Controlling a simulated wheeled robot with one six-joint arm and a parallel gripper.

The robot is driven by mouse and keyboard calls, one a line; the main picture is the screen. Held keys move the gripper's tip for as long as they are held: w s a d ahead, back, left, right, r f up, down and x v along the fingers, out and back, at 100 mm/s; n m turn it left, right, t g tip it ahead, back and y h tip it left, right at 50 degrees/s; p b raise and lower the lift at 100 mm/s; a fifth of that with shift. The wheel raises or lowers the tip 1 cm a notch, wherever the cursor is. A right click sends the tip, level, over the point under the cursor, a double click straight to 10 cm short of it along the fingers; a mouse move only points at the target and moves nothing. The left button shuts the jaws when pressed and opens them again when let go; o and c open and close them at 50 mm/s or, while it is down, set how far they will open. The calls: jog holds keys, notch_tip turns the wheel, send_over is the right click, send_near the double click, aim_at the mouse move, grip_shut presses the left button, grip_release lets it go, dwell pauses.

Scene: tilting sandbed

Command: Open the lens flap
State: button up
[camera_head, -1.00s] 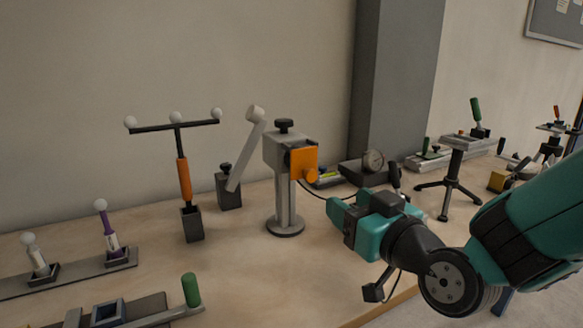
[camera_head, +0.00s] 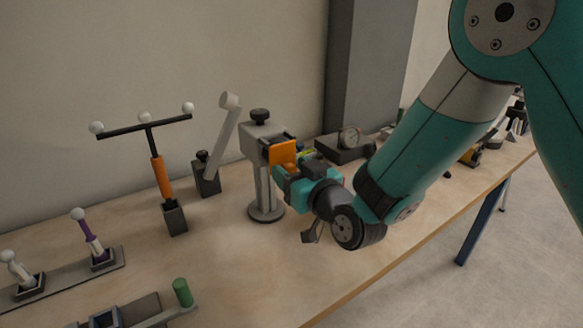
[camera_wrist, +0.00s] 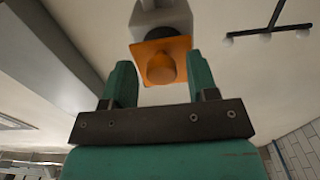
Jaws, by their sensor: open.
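The lens flap (camera_head: 282,152) is an orange plate on the front of a grey box-like head (camera_head: 257,139) on a short post with a round base. It hangs upright over the front. In the wrist view the flap (camera_wrist: 180,45) faces me, and its orange round knob (camera_wrist: 161,68) sticks out toward me. My gripper (camera_head: 283,176) is open and close in front of the flap. In the wrist view its two green fingers (camera_wrist: 160,64) stand left and right of the knob, with gaps on both sides. I cannot tell whether the tips reach past the knob.
A dark T-shaped stand with white balls (camera_head: 149,125) and a grey lever on a block (camera_head: 208,178) stand left of the post. A dark gauge box (camera_head: 345,146) lies behind my gripper. The tabletop in front of the post is clear up to its edge.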

jog(key=shift+a, duration=0.15)
grip_shut()
jog(key=shift+r+p, duration=0.1)
jog(key=shift+p, duration=0.2)
